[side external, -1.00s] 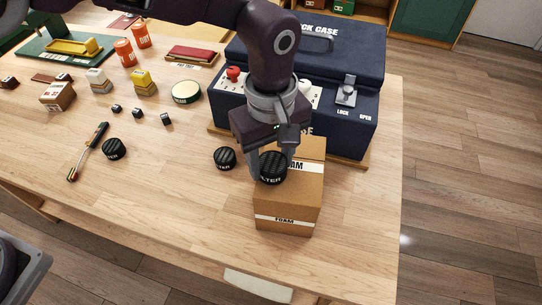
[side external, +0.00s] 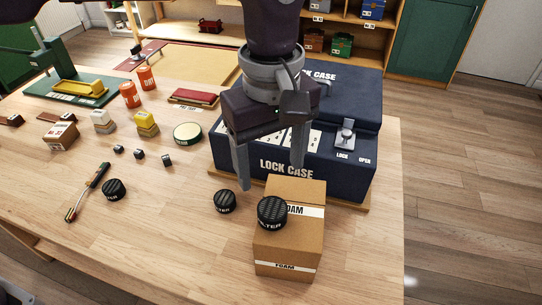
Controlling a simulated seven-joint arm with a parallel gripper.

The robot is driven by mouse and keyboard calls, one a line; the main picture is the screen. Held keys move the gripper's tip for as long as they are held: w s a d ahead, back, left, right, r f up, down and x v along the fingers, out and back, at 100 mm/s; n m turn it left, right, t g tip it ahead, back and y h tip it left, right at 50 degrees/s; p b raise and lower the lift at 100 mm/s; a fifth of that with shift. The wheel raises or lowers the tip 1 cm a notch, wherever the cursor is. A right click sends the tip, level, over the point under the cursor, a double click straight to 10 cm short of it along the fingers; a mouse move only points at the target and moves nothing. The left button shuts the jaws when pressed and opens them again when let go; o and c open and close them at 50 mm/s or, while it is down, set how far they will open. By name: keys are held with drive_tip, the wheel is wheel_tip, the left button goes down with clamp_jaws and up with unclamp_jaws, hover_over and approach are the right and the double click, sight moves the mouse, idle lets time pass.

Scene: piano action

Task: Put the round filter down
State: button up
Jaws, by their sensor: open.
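A round black filter (side external: 272,212) rests on top of the cardboard foam box (side external: 290,240), at its left part. A second round filter (side external: 224,201) lies on the table just left of the box. A third round filter (side external: 114,190) lies farther left, beside a screwdriver. My gripper (side external: 271,177) is open and empty, with its fingers apart above and behind the filter on the box. Nothing is between the fingers.
The dark blue lock case (side external: 310,150) stands right behind my gripper. A screwdriver (side external: 87,192), a round tin (side external: 188,133), small dark cubes and orange cans (side external: 130,95) are to the left. The front of the table (side external: 180,255) is clear.

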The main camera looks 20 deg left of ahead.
drive_tip(key=s+a+r+m+t+h, duration=0.1)
drive_tip(key=s+a+r+m, duration=0.1)
drive_tip(key=a+r, duration=0.6)
drive_tip(key=s+a+r+m+t, duration=0.1)
drive_tip(key=s+a+r+m, duration=0.2)
drive_tip(key=a, duration=0.9)
drive_tip(key=s+a+f+m+t+y, duration=0.1)
drive_tip(key=s+a+f+m+t, duration=0.2)
drive_tip(key=s+a, duration=0.8)
drive_tip(key=s+f+m, duration=0.1)
drive_tip(key=s, duration=0.2)
drive_tip(key=shift+f+t, duration=0.2)
drive_tip(key=shift+t, duration=0.1)
drive_tip(key=shift+s, duration=0.1)
